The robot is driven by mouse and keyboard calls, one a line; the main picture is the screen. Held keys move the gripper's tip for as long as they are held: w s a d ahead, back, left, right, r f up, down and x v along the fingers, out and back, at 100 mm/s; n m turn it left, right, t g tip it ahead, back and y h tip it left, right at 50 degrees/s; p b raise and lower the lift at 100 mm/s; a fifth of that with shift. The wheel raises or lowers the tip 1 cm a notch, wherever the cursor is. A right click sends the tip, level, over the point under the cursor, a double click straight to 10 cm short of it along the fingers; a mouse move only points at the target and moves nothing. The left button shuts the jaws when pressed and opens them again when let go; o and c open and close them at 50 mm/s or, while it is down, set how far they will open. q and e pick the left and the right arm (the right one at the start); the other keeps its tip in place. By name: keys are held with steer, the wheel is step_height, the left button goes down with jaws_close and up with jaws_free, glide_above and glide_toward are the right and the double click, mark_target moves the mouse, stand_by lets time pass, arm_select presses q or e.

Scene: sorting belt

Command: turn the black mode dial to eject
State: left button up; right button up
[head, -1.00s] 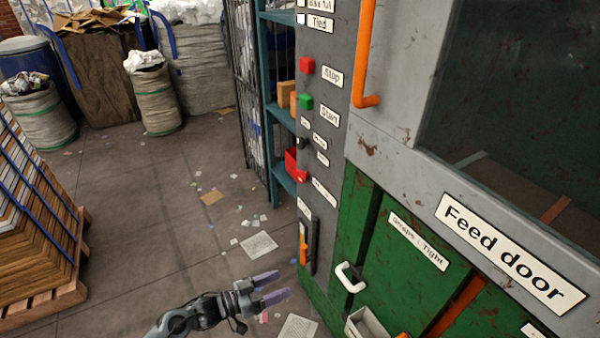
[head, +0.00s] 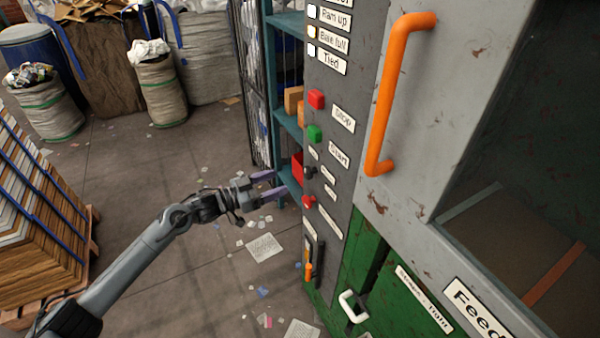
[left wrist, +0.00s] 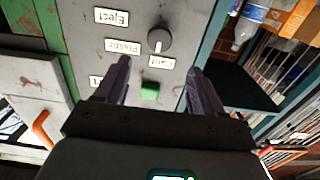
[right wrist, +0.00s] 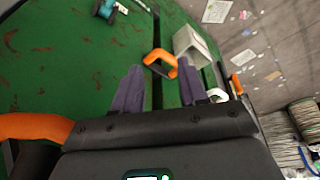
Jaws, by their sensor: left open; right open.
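The black mode dial (head: 310,172) is a small knob on the grey control panel, below the green button. In the left wrist view the dial (left wrist: 160,40) shows larger, and its pale pointer faces the Card label (left wrist: 161,61). The Plastic label (left wrist: 124,46) and Eject label (left wrist: 112,16) are beside it, upside down. My left gripper (head: 270,185) is open and empty, left of the dial and apart from it. My right gripper (right wrist: 160,72) is open and empty in front of the green door panel; it is outside the head view.
The red stop button (head: 316,99), green start button (head: 314,133) and a red knob (head: 308,202) share the panel. An orange handle (head: 398,95) stands out to the right. A teal shelf (head: 290,125) is behind. An orange handle (right wrist: 160,62) is near my right fingers.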

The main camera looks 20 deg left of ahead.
mark_target(305, 173)
arm_select(q)
steer(key=b+x, duration=0.2)
steer(key=x, duration=0.6)
steer(key=shift+w+d, duration=0.2)
steer(key=shift+d, duration=0.15)
steer(key=shift+f, duration=0.1)
steer(key=shift+c, duration=0.2)
steer(key=c, duration=1)
